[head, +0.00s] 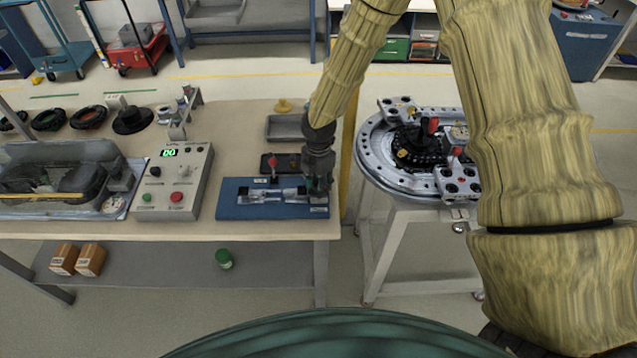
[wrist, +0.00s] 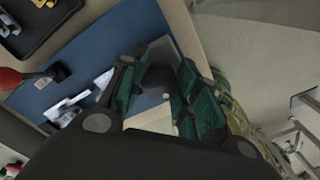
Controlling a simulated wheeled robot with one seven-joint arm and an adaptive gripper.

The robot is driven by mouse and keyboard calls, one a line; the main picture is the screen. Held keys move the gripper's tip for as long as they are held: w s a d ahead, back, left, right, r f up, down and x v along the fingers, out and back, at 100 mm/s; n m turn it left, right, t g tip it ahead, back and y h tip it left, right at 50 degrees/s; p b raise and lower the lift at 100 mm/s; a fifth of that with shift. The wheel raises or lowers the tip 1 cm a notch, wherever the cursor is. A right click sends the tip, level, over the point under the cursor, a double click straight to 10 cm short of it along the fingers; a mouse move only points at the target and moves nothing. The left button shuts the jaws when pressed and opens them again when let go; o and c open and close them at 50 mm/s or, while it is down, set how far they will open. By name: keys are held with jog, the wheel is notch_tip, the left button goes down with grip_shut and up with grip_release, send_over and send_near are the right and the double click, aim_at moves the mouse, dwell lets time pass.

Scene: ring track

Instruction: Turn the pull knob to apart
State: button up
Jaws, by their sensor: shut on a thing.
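The blue fixture plate (head: 232,211) lies at the right end of the workbench, with bright metal parts (head: 258,196) along its middle. My gripper (head: 318,186) is over the plate's right end and hides what is there. In the wrist view, the fingers of my gripper (wrist: 155,92) stand on both sides of a dark round knob (wrist: 154,82), which I take for the pull knob, and are shut on it. The blue plate (wrist: 97,52) and its metal parts (wrist: 72,103) show beside the fingers. The knob's marks and turn position cannot be read.
A red-tipped lever (head: 273,168) stands behind the plate, and a control box (head: 180,180) with a green display is to its left. A grey tray (head: 285,128) lies farther back. The round ring track (head: 372,153) stands on its own frame to the right, past a gap.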

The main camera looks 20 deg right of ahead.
jog(key=shift+w, duration=0.1)
jog(key=o, duration=1.1)
jog(key=shift+c, duration=0.2)
notch_tip(320, 180, up, 12)
dwell(0.3)
